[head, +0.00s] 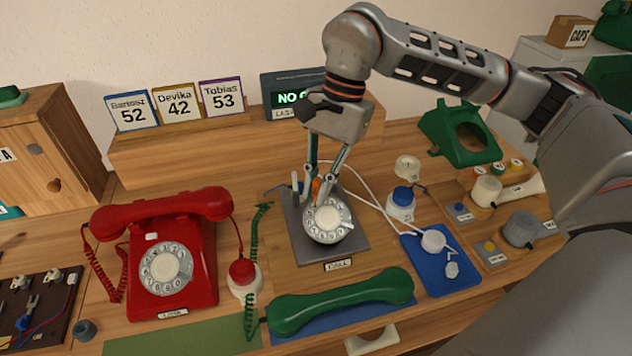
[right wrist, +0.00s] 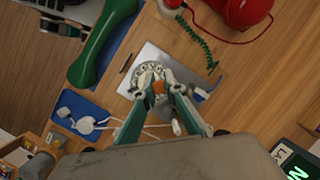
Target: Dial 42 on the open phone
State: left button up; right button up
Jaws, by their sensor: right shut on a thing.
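The open phone is a grey metal plate (head: 345,240) with a bare white and silver rotary dial (head: 328,218) on it, in the middle of the table. The dial also shows in the right wrist view (right wrist: 148,76). My right gripper (head: 322,186) comes down from above onto the dial's far edge. Its fingers are shut on a small orange piece (right wrist: 158,87), close over the dial; whether that piece touches a finger hole I cannot tell. A card marked Devika 42 (head: 178,103) stands on the back shelf. My left gripper is not in view.
A red phone (head: 170,250) stands left. A green handset (head: 340,300) lies in front of the plate, its coiled cord at left. A blue mat (head: 440,275) with white parts lies right. A partly covered display (head: 290,98) reads "NO". A green phone shell (head: 460,135) stands back right.

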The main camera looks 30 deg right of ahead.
jog(key=shift+w+f, duration=0.15)
jog(key=shift+f, duration=0.05)
dwell(0.3)
jog(key=shift+w+f, duration=0.15)
jog(key=shift+f, duration=0.25)
dwell(0.5)
jog(key=shift+w+d+f, duration=0.1)
jog(key=shift+w+f, duration=0.1)
jog(key=shift+f, duration=0.2)
dwell(0.5)
dwell(0.4)
